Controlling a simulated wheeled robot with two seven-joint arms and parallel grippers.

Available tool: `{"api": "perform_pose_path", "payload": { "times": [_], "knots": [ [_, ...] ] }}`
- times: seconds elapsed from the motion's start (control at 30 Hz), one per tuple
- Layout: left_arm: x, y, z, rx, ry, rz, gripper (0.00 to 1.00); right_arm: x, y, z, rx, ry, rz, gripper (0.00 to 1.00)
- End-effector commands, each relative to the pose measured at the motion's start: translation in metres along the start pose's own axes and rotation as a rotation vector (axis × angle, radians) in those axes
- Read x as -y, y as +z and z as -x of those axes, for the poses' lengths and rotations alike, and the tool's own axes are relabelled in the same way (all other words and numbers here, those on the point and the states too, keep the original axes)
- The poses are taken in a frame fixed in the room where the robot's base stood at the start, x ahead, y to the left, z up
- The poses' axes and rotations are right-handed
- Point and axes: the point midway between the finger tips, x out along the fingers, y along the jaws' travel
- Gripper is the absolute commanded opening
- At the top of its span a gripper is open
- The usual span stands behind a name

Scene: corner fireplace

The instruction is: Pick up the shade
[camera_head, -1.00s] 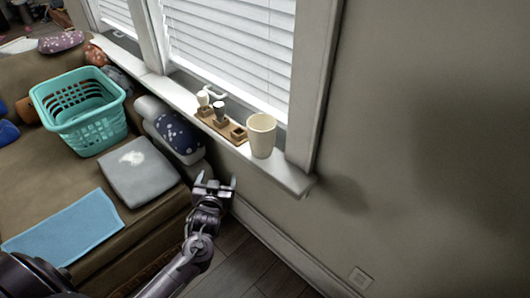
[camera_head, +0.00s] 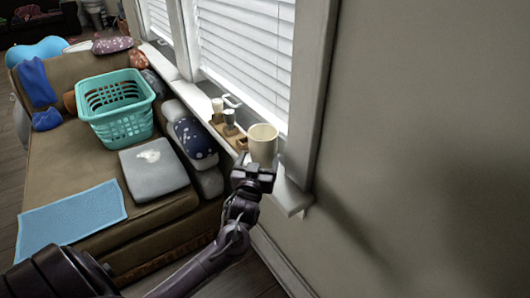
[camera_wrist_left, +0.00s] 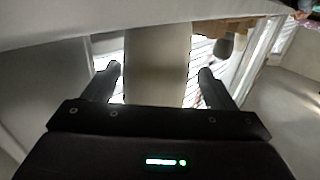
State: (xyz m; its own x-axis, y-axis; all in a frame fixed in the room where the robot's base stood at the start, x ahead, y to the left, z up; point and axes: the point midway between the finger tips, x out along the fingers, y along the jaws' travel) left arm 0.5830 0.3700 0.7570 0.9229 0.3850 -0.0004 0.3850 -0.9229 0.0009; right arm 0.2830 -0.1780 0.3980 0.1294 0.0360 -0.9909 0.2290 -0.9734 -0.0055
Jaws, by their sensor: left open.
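The shade (camera_head: 263,143) is a cream, cup-shaped piece standing upright at the near end of the window sill. My left gripper (camera_head: 252,174) is in front of it, at about the height of its lower part. In the left wrist view the shade (camera_wrist_left: 157,55) fills much of the space between the two open fingers (camera_wrist_left: 160,74), with a gap showing on each side. I cannot tell how deep it sits between them. My right gripper is not in view.
A wooden holder (camera_head: 240,142) with small pieces, including a white one (camera_head: 217,106), stands on the sill (camera_head: 291,196) beside the shade. The window frame (camera_head: 311,100) rises close to the right. A teal basket (camera_head: 117,120) and grey cushion (camera_head: 153,172) are on the brown sofa.

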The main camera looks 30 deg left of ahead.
Motion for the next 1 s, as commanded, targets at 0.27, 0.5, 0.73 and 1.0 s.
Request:
{"api": "perform_pose_path", "payload": {
  "times": [0.27,0.5,0.73,1.0],
  "knots": [
    [-0.003,0.001,-0.04,-0.002,0.0,0.0,0.78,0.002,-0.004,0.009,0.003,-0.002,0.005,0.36],
    [-0.003,0.002,-0.046,0.0,0.001,0.001,0.78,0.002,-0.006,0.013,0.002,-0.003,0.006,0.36],
    [-0.003,0.002,-0.046,0.0,0.001,0.001,0.57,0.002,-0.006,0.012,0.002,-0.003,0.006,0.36],
    [-0.003,0.001,-0.045,-0.001,0.001,0.001,0.55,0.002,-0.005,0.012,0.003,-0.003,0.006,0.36]
  ]
}}
